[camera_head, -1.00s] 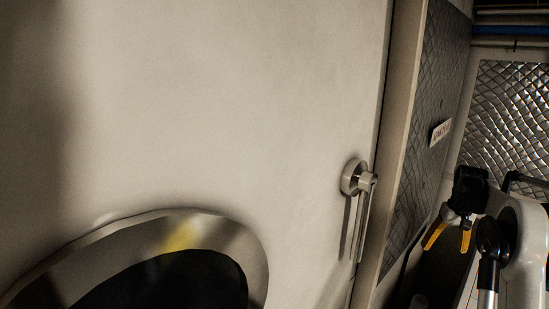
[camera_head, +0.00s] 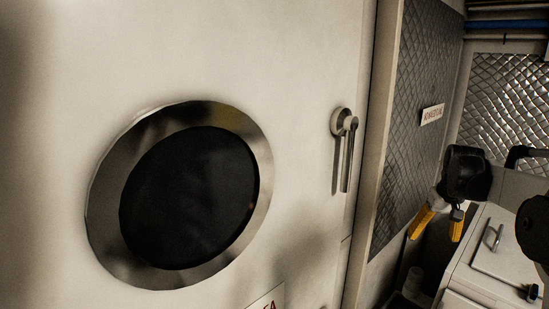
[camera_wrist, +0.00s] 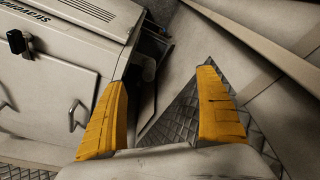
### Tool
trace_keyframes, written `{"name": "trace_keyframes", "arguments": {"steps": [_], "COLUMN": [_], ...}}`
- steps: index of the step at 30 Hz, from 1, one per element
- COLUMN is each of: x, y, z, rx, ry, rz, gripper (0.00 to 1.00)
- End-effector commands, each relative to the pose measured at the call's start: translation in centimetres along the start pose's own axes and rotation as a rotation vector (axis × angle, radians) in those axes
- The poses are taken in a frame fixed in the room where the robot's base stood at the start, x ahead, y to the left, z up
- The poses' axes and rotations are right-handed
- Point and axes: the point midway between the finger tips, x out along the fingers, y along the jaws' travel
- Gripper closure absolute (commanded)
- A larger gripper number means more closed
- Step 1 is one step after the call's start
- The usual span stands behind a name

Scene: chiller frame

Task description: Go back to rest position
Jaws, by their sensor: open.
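My gripper (camera_head: 438,222) is at the right of the head view, with its yellow fingers apart and nothing between them. It hangs in front of the quilted metal panel, to the right of the door handle and clear of it. In the wrist view my gripper (camera_wrist: 165,118) also shows two spread yellow fingers with an empty gap. The white door (camera_head: 300,60) fills the left of the head view and looks shut. Its lever handle (camera_head: 345,150) points downward. A round dark window (camera_head: 190,195) with a metal rim is set in the door.
A white cabinet (camera_head: 510,245) with a bar handle stands below and right of my gripper; this cabinet also fills the wrist view's left (camera_wrist: 45,85). The quilted panel (camera_head: 410,110) carries a small sign (camera_head: 432,114). Blue pipe (camera_head: 505,24) runs along the top right.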

Motion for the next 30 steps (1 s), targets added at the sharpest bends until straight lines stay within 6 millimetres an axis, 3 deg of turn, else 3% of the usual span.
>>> {"name": "trace_keyframes", "arguments": {"steps": [3, 8, 15, 18, 22, 25, 30], "x": [-0.5, -1.0, 1.5, 3.8, 6.7, 8.3, 9.4], "y": [-4.7, -10.7, -17.5, -19.4, -21.0, -21.7, -22.1], "z": [3.6, 10.1, 21.8, 26.7, 31.7, 34.1, 35.6], "rx": [-0.031, -0.071, -0.125, -0.147, -0.167, -0.177, -0.182], "ry": [0.047, 0.127, 0.246, 0.293, 0.343, 0.369, 0.386], "rz": [-0.002, -0.011, -0.044, -0.064, -0.089, -0.103, -0.114], "gripper": [0.16, 0.16, 0.16, 0.16, 0.16, 0.16, 0.16]}}
